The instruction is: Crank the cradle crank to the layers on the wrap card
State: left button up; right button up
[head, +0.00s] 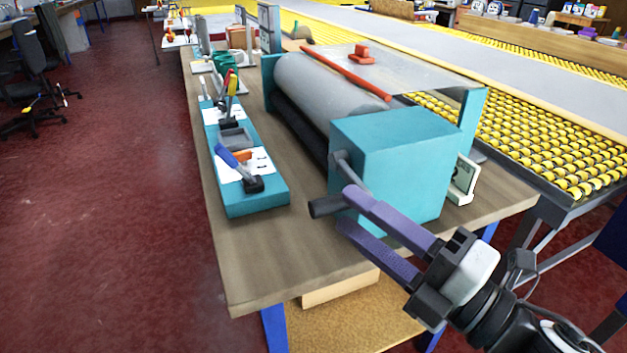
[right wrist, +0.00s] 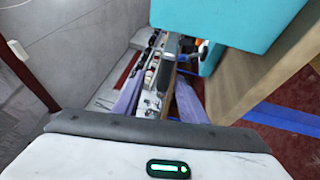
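The cradle crank has a grey arm (head: 352,172) on the near face of a teal box (head: 395,150) and a dark handle (head: 325,207) pointing left. My left gripper is out of view.
A grey roller (head: 318,88) lies behind the box, with a red bar (head: 345,72) above it. A teal tray (head: 262,198) with tools and white papers lies left on the wooden table (head: 275,255). A yellow roller conveyor (head: 540,155) runs at right. The table's near-left corner is clear.

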jog(key=p+x, duration=0.1)
jog(key=x, duration=0.7)
jog(key=shift+w+a, duration=0.15)
jog(key=shift+w, duration=0.05)
jog(key=shift+r, duration=0.15)
grip_shut()
